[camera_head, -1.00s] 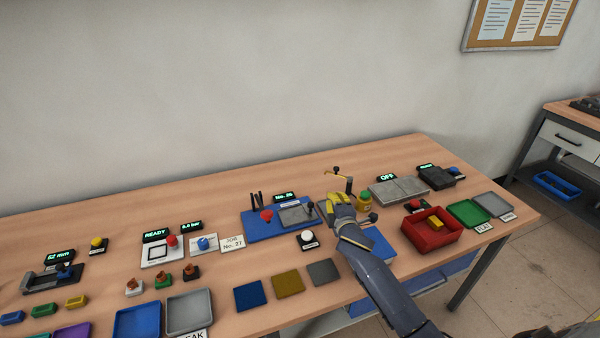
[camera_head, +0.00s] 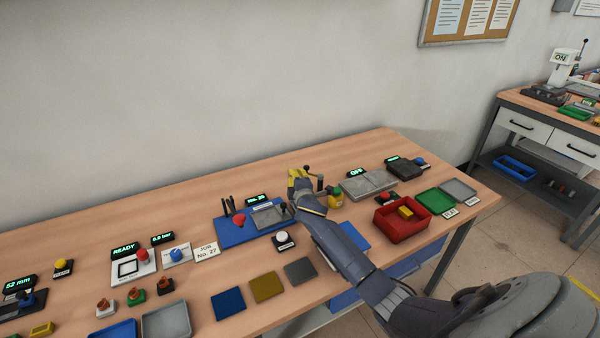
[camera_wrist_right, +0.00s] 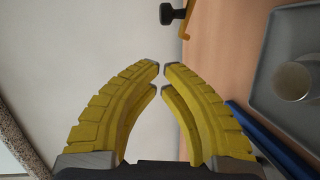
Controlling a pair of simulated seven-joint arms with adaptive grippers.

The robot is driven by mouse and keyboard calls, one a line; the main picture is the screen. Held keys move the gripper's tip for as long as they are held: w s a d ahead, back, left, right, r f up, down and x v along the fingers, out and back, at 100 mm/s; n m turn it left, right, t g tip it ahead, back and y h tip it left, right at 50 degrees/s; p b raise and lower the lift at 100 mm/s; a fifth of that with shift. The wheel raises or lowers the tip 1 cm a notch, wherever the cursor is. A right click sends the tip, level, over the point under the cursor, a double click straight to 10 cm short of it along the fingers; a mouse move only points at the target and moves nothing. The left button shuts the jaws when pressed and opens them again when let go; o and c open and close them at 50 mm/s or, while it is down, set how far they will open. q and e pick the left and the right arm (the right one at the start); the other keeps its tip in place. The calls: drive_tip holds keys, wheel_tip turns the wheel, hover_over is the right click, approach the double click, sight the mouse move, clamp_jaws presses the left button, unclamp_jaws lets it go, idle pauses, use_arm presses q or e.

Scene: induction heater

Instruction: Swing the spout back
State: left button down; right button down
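The spout is a thin brass arm (camera_head: 314,174) with a black knob (camera_head: 307,168) at its end. It sits on a short post beside a yellow-green bottle (camera_head: 335,197), with the knob end toward the back left. My right gripper (camera_head: 297,175) is at the spout's left, near the knob; contact cannot be told in the head view. In the right wrist view the knob (camera_wrist_right: 172,14) is apart from and beyond the yellow fingertips (camera_wrist_right: 161,68). The tips are almost together with nothing between them. My left gripper is out of view.
A blue fixture board (camera_head: 237,233) with a grey tray (camera_head: 270,216) lies left of the spout. The table behind the spout is clear up to the wall.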

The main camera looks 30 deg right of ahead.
drive_tip(key=shift+w+d+f, duration=0.1)
drive_tip(key=shift+w+d, duration=0.25)
drive_tip(key=shift+d, duration=0.25)
drive_tip(key=shift+w+d+f, duration=0.15)
drive_tip(key=shift+w+d, duration=0.2)
drive_tip(key=shift+d, duration=0.3)
drive_tip(key=shift+w+d+f, duration=0.1)
drive_tip(key=shift+w+d, duration=0.25)
drive_tip(key=shift+d, duration=0.25)
drive_tip(key=shift+w+d, duration=0.55)
drive_tip(key=shift+d, duration=0.05)
